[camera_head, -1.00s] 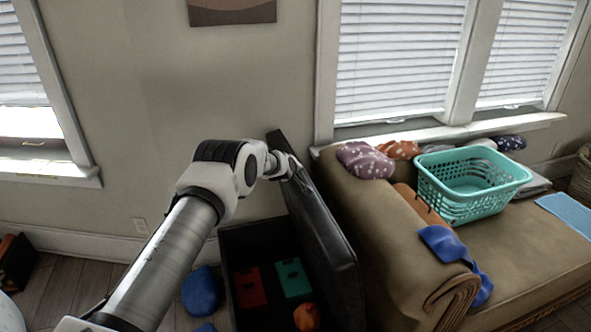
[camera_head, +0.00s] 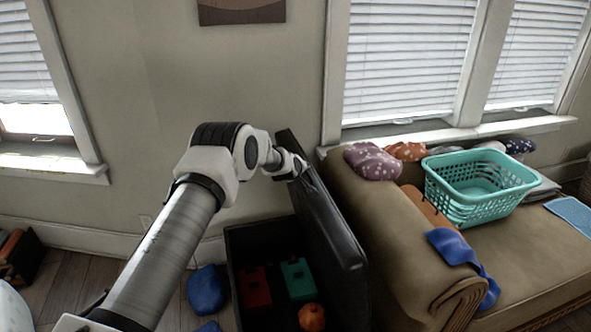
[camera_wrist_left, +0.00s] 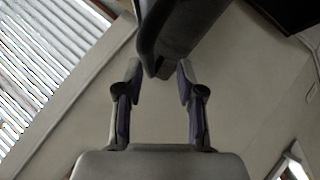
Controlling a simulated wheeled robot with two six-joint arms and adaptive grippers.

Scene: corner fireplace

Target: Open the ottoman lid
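The black ottoman (camera_head: 236,255) stands against the wall with its lid (camera_head: 330,230) raised, steeply upright on the right side beside the sofa. Its inside is in view. My left arm reaches in from the left, and my left gripper (camera_head: 300,170) is at the lid's upper far part, partly hidden by it. In the left wrist view the two fingers (camera_wrist_left: 160,85) are spread apart, with the dark lid edge (camera_wrist_left: 160,50) between and beyond the tips. I cannot tell whether a finger touches it. My right gripper is in neither view.
In the ottoman lie a red block (camera_head: 255,287), a green block (camera_head: 296,279) and an orange pumpkin-like item (camera_head: 311,317). A blue item (camera_head: 206,290) lies on the floor to the left. The brown sofa (camera_head: 400,250) with a teal basket (camera_head: 480,190) stands close on the right.

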